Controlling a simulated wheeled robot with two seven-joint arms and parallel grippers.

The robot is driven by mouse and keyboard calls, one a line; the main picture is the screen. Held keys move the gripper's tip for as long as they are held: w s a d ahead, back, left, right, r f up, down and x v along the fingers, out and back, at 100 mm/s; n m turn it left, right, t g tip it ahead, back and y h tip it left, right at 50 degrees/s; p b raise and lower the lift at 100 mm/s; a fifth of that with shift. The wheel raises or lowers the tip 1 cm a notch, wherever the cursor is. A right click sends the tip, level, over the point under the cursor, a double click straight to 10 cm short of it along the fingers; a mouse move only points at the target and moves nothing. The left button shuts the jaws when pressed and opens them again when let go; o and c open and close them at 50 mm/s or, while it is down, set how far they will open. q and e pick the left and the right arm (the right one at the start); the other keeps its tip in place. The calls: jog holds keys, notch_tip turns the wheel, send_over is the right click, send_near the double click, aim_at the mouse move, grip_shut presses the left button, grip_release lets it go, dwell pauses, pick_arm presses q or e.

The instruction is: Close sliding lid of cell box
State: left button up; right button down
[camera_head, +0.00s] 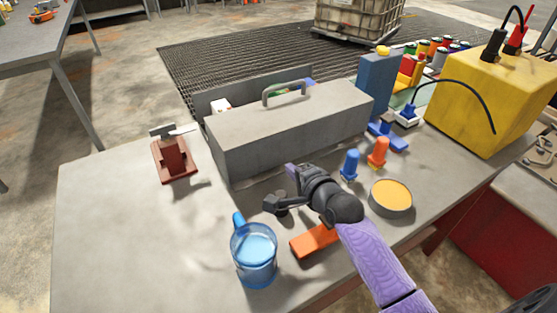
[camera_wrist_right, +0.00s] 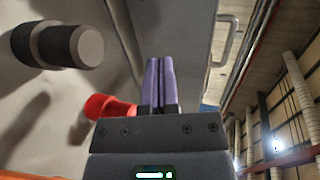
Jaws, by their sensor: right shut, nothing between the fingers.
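The long grey box with a handle on its top (camera_head: 285,140) stands on the workbench and looks like the cell box. Behind its handled top, a strip is uncovered, showing white, green and blue items. The handle (camera_head: 285,92) also shows at the upper right of the right wrist view (camera_wrist_right: 226,35). My right gripper (camera_head: 291,172) is shut and empty, with its purple fingers near the box's front side. In the right wrist view the fingers (camera_wrist_right: 158,85) are together in front of the grey side; I cannot tell whether they touch it. My left gripper is not in view.
A blue mug (camera_head: 254,262) and an orange block (camera_head: 314,240) lie near my right arm. A round yellow-topped tin (camera_head: 391,197), blue and orange plugs and a yellow battery (camera_head: 492,95) are right. A red-brown vice (camera_head: 174,160) stands left. The bench's front left is clear.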

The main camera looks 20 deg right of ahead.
aim_at(273, 153)
jog(key=x, duration=0.2)
jog(key=b+x, duration=0.1)
jog(key=x, duration=0.1)
jog(key=b+x, duration=0.1)
jog(key=x, duration=0.1)
jog(key=shift+r, duration=0.3)
jog(key=shift+w, duration=0.25)
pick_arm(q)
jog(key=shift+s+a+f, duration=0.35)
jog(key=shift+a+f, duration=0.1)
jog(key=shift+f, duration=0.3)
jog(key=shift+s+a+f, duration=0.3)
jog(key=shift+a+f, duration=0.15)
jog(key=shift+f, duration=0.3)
pick_arm(e)
jog(key=shift+w+r, duration=0.1)
jog(key=shift+r, duration=0.05)
